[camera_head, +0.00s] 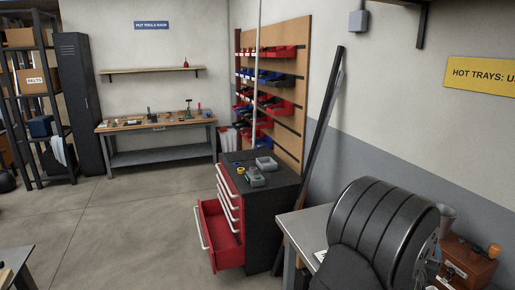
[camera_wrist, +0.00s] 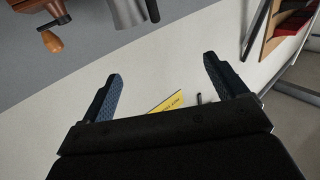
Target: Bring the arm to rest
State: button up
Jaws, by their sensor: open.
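My gripper (camera_wrist: 162,82) shows in the wrist view with its two dark fingers spread wide apart. Nothing is between the fingers, only the pale wall behind them. The gripper is not recognisable in the head view. The wrist picture appears upside down, with the yellow sign (camera_wrist: 165,103) low between the fingers and partly hidden by the gripper body.
The crank's wooden knob (camera_wrist: 52,41) shows in the wrist view. A red tool cabinet (camera_head: 265,215) has its bottom drawer open. The floor at left is mostly clear.

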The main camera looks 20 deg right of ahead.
jog(key=w+d+f+n+t+y, duration=0.2)
jog(key=w+d+f+n+y, duration=0.2)
jog(key=w+d+n, duration=0.1)
jog(key=shift+d+f+n, duration=0.3)
jog(key=shift+d+n, duration=0.3)
jog(key=shift+d, duration=0.5)
jog(key=s+a+r+m+g+h, duration=0.2)
jog(key=s+a+r+m+h, duration=0.2)
jog(key=a, duration=0.4)
jog(key=shift+s+a+r+m+g, duration=0.3)
jog(key=shift+s+r+m+g, duration=0.15)
jog(key=shift+s+m, duration=0.75)
jog(key=shift+w, duration=0.2)
